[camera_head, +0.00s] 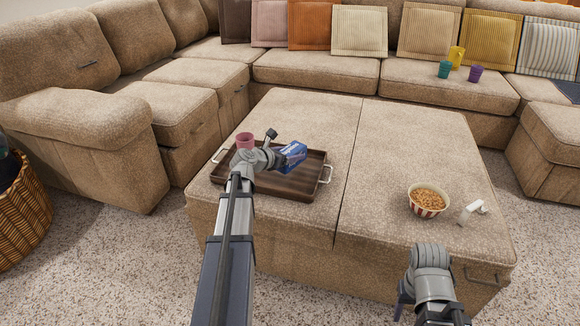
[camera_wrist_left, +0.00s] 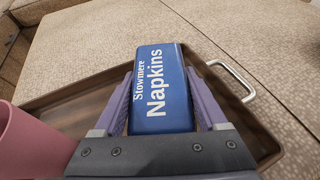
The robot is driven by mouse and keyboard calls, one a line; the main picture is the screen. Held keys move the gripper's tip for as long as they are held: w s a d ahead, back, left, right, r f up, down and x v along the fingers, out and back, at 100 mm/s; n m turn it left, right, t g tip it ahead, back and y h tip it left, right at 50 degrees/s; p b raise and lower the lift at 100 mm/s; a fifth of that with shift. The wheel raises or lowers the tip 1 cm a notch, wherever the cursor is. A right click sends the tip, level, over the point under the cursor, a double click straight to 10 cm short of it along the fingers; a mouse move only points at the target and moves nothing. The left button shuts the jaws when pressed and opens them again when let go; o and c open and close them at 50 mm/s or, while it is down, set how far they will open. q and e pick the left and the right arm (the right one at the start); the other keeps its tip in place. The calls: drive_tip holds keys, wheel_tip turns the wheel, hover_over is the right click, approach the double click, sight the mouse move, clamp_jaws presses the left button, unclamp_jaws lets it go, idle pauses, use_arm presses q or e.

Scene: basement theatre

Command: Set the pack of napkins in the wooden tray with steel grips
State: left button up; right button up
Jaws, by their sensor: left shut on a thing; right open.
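The pack of napkins (camera_head: 291,155) is a blue box with white lettering. In the left wrist view the pack (camera_wrist_left: 162,92) is between the two purple fingers of my left gripper (camera_wrist_left: 160,100), which is shut on it. The wooden tray (camera_head: 300,186) is dark brown with steel grips and lies on the left part of the ottoman. The pack is over the tray; whether it touches the tray floor I cannot tell. A steel grip (camera_wrist_left: 236,78) shows to the right of the pack. My right gripper (camera_head: 403,305) is open, low at the front right, its fingers mostly hidden.
A pink cup (camera_head: 245,140) stands in the tray's left part, close to my left gripper; it also shows in the left wrist view (camera_wrist_left: 25,145). The ottoman's far right is clear.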

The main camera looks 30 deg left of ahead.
use_arm(q)
drive_tip(key=shift+f+b, duration=1.65)
drive_tip(key=shift+f, duration=0.2)
drive_tip(key=shift+f, duration=0.2)
drive_tip(key=o, duration=1.3)
drive_tip(key=shift+r, duration=0.1)
drive_tip(key=shift+o, duration=0.2)
drive_tip(key=shift+r, duration=0.1)
drive_tip(key=shift+s+r, duration=0.2)
drive_tip(key=shift+s, duration=0.05)
drive_tip(key=p+v, duration=0.4)
drive_tip(key=v, duration=0.6)
drive_tip(key=shift+s+r, duration=0.1)
drive_tip(key=shift+s, duration=0.1)
drive_tip(key=shift+s+r+p, duration=0.15)
drive_tip(key=shift+s+p, duration=0.15)
drive_tip(key=shift+s, duration=0.2)
